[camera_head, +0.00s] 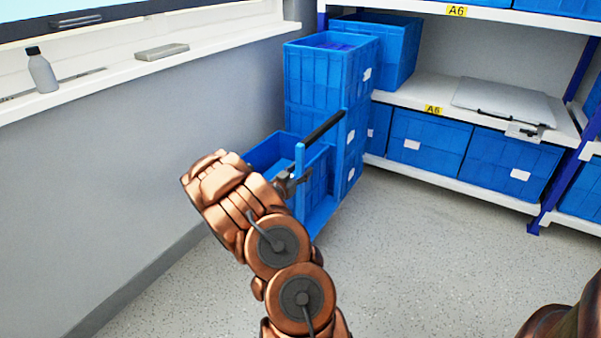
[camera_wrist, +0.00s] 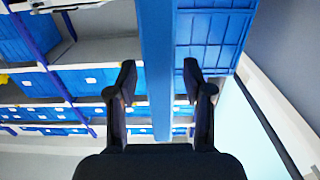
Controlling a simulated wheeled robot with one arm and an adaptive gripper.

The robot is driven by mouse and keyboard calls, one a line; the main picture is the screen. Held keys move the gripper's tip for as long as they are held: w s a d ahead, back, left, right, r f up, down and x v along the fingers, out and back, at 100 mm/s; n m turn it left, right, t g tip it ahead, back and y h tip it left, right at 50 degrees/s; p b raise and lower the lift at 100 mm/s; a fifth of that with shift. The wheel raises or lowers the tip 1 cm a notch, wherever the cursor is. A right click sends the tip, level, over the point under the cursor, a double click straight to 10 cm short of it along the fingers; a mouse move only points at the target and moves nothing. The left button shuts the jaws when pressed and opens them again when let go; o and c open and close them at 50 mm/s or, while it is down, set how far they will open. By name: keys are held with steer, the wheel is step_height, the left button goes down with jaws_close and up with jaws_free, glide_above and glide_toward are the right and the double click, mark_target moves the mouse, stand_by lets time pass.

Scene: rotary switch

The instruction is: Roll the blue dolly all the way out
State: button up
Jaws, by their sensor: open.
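The blue dolly (camera_head: 320,214) stands on the floor by the left wall, with its low base partly hidden behind my arm. In the wrist view the post (camera_wrist: 155,60) runs down the middle of the picture. My gripper (camera_wrist: 159,70) is open, with one black finger on each side of the post as seen there; I cannot tell whether the fingers touch it. In the head view my gripper (camera_head: 288,183) is beside the post, partly hidden by my wrist.
Stacked blue crates (camera_head: 325,75) stand behind the post, with a lower open crate (camera_head: 262,152) at their left. A shelf (camera_head: 420,92) with blue bins is at the back right. A window ledge (camera_head: 110,80) with a bottle (camera_head: 42,72) is at left. The floor (camera_head: 430,250) at right is clear.

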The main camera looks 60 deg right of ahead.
steer(key=shift+d, duration=0.2)
jaws_close()
stand_by(0.5)
